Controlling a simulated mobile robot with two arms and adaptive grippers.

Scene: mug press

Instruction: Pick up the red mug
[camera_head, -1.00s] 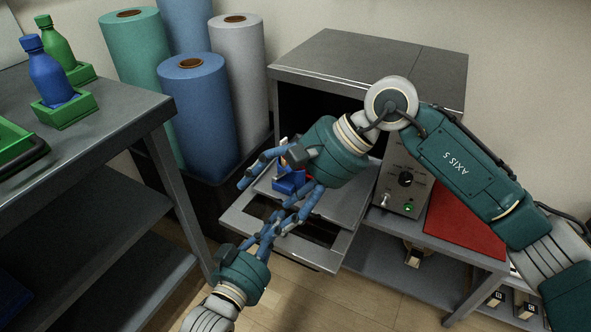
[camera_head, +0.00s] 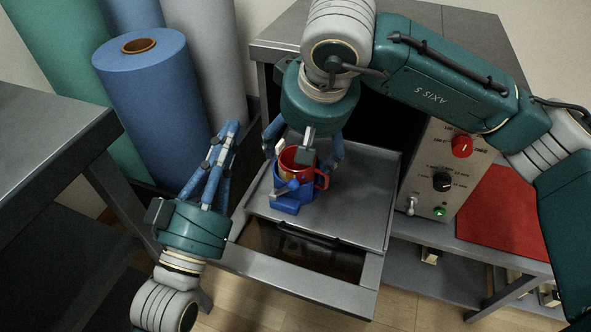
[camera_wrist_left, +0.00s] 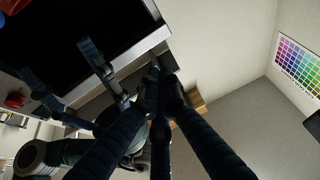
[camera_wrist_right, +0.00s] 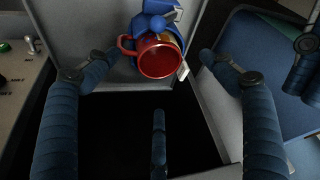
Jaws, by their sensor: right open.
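The red mug (camera_head: 299,158) sits in a blue holder (camera_head: 287,204) on the grey pulled-out plate (camera_head: 352,215) of the press. Its handle points right in the head view. The mug also shows in the right wrist view (camera_wrist_right: 158,58), handle to the left. My right gripper (camera_head: 306,146) is open just above and behind the mug; its spread fingers (camera_wrist_right: 156,85) stand either side of it, apart from it in the right wrist view. My left gripper (camera_head: 232,130) is empty, left of the plate, its fingers drawn together. Part of the mug's far side is hidden by a right finger.
The press housing (camera_head: 275,50) stands behind, with a control panel (camera_head: 443,180) and a red mat (camera_head: 505,215) to the right. Rolls, including a blue one (camera_head: 155,95), stand at left beside a grey table (camera_head: 45,135). An open-framed ledge (camera_head: 290,290) lies before the plate.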

